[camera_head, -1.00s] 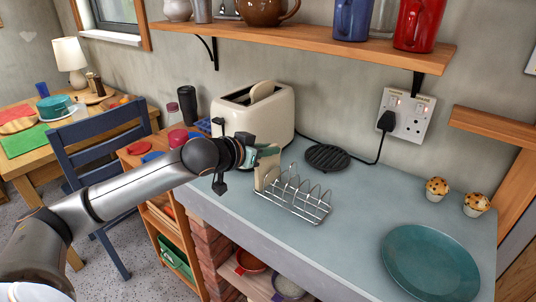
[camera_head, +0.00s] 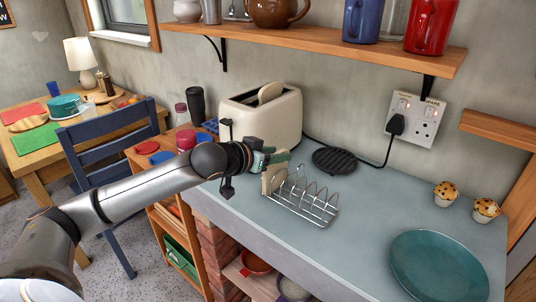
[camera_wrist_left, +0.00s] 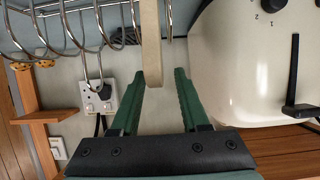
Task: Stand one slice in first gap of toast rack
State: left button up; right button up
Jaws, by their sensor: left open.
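The wire toast rack (camera_head: 318,212) stands on the grey-blue worktop, and its wires also show in the left wrist view (camera_wrist_left: 84,40). One pale bread slice (camera_head: 268,180) stands upright at the rack's left end, near the toaster; it shows edge-on in the left wrist view (camera_wrist_left: 151,45). My left gripper (camera_head: 279,157) is at the top of this slice. In the wrist view its green fingers (camera_wrist_left: 160,75) are open, one on each side of the slice, with visible gaps. The slice's lower edge is hard to see. Another slice (camera_head: 270,92) sticks out of the cream toaster (camera_head: 275,118).
A black round trivet (camera_head: 337,161) lies behind the rack. A teal plate (camera_head: 440,265) and two muffins (camera_head: 446,194) are at the right. A shelf (camera_head: 330,45) with mugs hangs above. The worktop between rack and plate is clear.

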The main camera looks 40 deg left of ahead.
pick_arm(q)
jog(key=shift+s+a+r, duration=0.1)
jog(key=shift+s, duration=0.2)
jog(key=d+v, duration=0.1)
jog(key=v, duration=1)
jog(key=shift+s+a+r, duration=0.15)
jog(key=shift+s+a, duration=0.05)
jog(key=shift+a, duration=0.2)
